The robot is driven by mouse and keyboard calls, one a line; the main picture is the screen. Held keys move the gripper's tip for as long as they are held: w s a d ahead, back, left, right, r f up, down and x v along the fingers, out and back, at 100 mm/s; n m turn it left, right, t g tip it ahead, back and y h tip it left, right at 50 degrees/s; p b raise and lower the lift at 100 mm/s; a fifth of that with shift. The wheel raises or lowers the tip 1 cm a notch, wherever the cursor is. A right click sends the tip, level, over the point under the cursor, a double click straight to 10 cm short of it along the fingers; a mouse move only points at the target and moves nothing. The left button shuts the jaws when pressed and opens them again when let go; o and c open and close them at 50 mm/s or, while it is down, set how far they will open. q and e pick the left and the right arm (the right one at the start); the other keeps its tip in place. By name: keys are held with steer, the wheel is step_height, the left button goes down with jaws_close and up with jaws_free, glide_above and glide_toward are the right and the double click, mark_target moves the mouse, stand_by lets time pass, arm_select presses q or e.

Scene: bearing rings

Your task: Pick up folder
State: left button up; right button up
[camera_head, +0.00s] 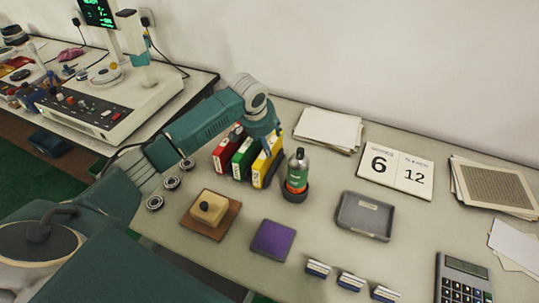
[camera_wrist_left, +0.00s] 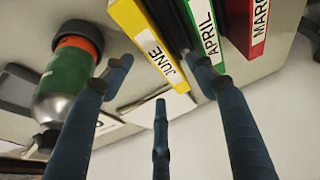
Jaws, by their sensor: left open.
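Three upright folders stand in a row on the table: red (camera_head: 227,150), green (camera_head: 243,158) and yellow (camera_head: 264,168). In the left wrist view the yellow folder's spine (camera_wrist_left: 150,48) reads JUNE, the green one's (camera_wrist_left: 207,35) APRIL, and the red one's label (camera_wrist_left: 258,28) is cut off. My left gripper (camera_head: 268,138) is open above and behind the yellow folder. In the wrist view its fingers (camera_wrist_left: 160,80) spread to either side of the yellow spine, one tip near the gap to the green folder. I cannot tell whether they touch. My right gripper is not in view.
A bottle with an orange and green label (camera_head: 297,174) stands close to the yellow folder's right. A grey tray (camera_head: 364,216), purple square (camera_head: 272,240), wooden block on a board (camera_head: 210,207) and bearing rings (camera_head: 155,202) lie nearby. Papers (camera_head: 328,129) lie behind.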

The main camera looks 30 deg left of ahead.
mark_target(271, 147)
arm_select(q)
steer(key=shift+w+f, duration=0.2)
steer(key=shift+f, duration=0.3)
steer(key=shift+w+f, duration=0.15)
steer(key=shift+f, duration=0.15)
steer(key=p+x, duration=0.1)
steer(key=x, duration=0.3)
steer(key=shift+d+f, duration=0.1)
steer(key=shift+f, duration=0.35)
steer(key=shift+w+f, duration=0.15)
steer(key=shift+f, duration=0.05)
steer(key=c, duration=1.2)
jaws_close()
steer(key=shift+r, duration=0.1)
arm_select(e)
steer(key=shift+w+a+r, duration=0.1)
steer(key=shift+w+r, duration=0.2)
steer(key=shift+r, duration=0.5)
